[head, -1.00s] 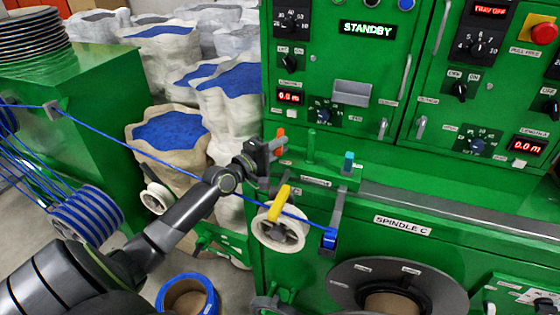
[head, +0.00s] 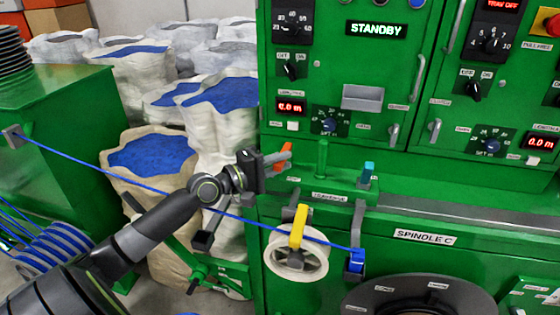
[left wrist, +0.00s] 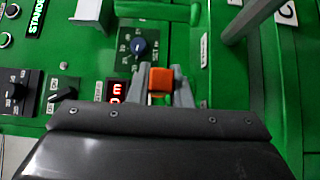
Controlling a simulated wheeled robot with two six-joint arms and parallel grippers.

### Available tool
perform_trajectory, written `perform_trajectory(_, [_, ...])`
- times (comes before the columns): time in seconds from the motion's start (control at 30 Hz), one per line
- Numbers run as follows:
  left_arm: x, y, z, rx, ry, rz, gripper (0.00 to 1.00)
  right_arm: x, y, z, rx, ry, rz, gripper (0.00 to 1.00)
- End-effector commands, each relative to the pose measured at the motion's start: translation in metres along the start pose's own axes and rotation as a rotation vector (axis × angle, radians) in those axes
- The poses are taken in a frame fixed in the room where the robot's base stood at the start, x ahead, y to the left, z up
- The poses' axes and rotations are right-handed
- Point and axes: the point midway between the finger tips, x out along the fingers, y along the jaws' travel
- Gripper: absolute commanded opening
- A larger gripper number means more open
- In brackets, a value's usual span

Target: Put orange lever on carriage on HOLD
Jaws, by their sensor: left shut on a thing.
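The orange lever (head: 285,153) stands at the left end of the green carriage (head: 339,187), leaning to the right in the head view. My left gripper (head: 276,158) comes in from the left and is shut on the lever near its upper part. In the left wrist view the orange lever (left wrist: 160,80) shows between the two grey fingers (left wrist: 162,90). The lever's lower end is partly hidden by the gripper. I cannot read a HOLD mark. My right gripper is not in view.
A green post (head: 321,158) and a cyan-topped lever (head: 367,174) stand to the right on the carriage. The blue cable (head: 200,204) runs past under my gripper. The panel reads STANDBY.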

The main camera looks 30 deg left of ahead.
Motion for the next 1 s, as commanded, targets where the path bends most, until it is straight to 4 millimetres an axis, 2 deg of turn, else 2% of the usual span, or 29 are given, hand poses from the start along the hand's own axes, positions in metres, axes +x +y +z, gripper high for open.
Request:
perform_trajectory(0.47, [-0.0017,-0.0022,0.0012,-0.002,-0.004,-0.005,0.0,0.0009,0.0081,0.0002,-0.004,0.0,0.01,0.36])
perform_trajectory(0.5, [-0.0017,-0.0022,0.0012,-0.001,-0.004,-0.005,0.21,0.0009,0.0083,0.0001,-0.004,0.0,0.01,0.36])
perform_trajectory(0.63, [-0.0016,-0.0017,0.0013,-0.001,-0.004,-0.003,0.38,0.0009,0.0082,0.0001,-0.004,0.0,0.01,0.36])
perform_trajectory(0.67, [-0.0015,-0.0016,0.0013,-0.001,-0.004,-0.003,0.4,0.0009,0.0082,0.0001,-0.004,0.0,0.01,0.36])
perform_trajectory(1.0, [-0.0038,-0.0014,0.0012,0.001,-0.004,-0.002,0.4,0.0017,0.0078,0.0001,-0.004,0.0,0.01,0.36])
